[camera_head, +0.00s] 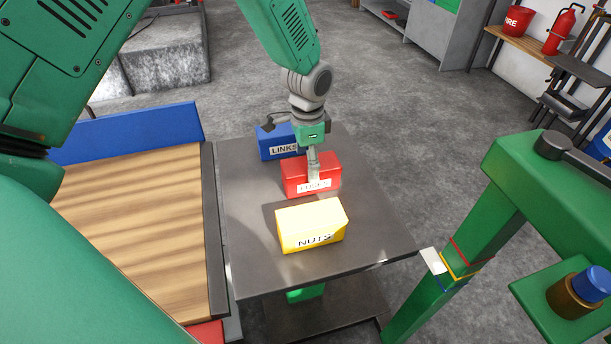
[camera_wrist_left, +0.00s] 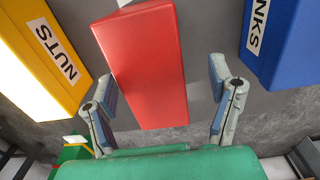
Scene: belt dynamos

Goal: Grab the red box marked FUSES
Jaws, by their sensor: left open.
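The red box (camera_head: 327,172) marked FUSES stands on a dark grey tabletop (camera_head: 250,215), between a blue box and a yellow one. One finger partly covers its front and label. My left gripper (camera_head: 308,158) is over the red box, pointing down. In the left wrist view the jaws (camera_wrist_left: 160,88) are open, one finger on each side of the red box (camera_wrist_left: 145,65), with a gap visible at the right finger. Whether the left finger touches the box I cannot tell. My right gripper is in neither view.
The yellow NUTS box (camera_head: 312,222) is close in front, and the blue LINKS box (camera_head: 272,143) is close behind. A wooden board with a blue edge (camera_head: 130,133) lies to the left. A green frame (camera_head: 440,270) stands to the right. The tabletop's right side is clear.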

